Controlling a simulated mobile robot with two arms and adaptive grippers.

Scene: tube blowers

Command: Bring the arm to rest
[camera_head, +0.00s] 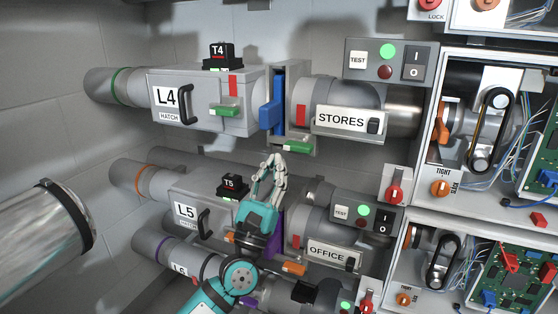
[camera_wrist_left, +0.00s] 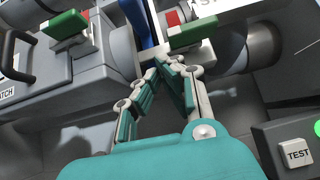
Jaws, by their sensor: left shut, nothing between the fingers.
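My left gripper (camera_head: 276,163) is in the middle of the head view, in front of the L5 tube unit and pointing up toward the L4 unit. Its teal body and grey fingers show, with the fingertips together and nothing between them. In the left wrist view the closed fingertips (camera_wrist_left: 166,66) are just below the blue gate lever (camera_wrist_left: 142,22) and beside a green handle (camera_wrist_left: 192,33). I cannot tell whether they touch anything. The blue lever also shows in the head view (camera_head: 270,112). My right gripper is not in view.
The L4 hatch (camera_head: 168,97) and STORES tube (camera_head: 341,120) are above my gripper. The L5 hatch (camera_head: 184,211) is left and the OFFICE tube (camera_head: 327,250) right. Open cabinets with belts and wiring (camera_head: 490,115) stand at the right. A large metal cylinder (camera_head: 40,240) is at lower left.

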